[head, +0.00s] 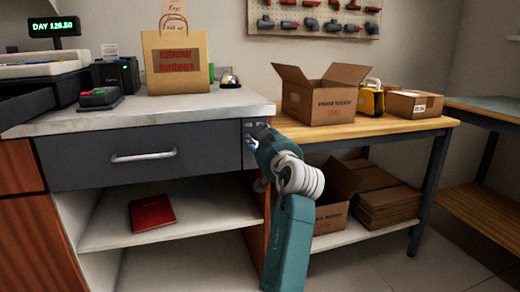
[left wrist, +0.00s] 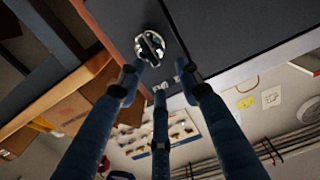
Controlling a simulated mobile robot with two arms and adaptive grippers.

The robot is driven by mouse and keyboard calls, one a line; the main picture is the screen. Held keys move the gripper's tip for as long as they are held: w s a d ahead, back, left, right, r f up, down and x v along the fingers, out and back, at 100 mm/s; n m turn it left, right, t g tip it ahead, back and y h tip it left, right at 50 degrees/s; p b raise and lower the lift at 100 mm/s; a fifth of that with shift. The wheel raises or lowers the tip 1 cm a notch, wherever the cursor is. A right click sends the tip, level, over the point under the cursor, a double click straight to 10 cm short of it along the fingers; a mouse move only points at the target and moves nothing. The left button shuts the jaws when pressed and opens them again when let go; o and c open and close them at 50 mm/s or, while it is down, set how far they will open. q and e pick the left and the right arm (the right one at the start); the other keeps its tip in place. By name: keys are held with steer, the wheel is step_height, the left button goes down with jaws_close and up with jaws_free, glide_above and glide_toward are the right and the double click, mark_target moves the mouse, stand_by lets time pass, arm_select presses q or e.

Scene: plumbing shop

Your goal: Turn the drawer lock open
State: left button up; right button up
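The grey drawer (head: 80,163) with a silver bar handle (head: 144,156) is shut under the counter top. The drawer lock (left wrist: 150,46) is a round shiny metal piece with a raised key or thumb-turn across it, on a dark front in the left wrist view. In the head view my left gripper (head: 257,139) is at the counter's right end and hides the lock. In the left wrist view my left gripper (left wrist: 158,84) has its fingers spread, tips close to the lock with nothing between them. Whether a fingertip touches the lock I cannot tell. My right gripper is not in view.
A paper bag (head: 176,62), a bell (head: 230,80) and a card terminal (head: 100,97) stand on the counter. A wooden bench (head: 365,127) with cardboard boxes (head: 320,97) adjoins its right side. A red book (head: 151,213) lies on the shelf below the drawer.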

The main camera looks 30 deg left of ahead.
arm_select(q)
step_height(320, 180, up, 6)
steer(key=shift+r, duration=0.15)
steer(key=shift+d, duration=0.1)
stand_by(0.5)
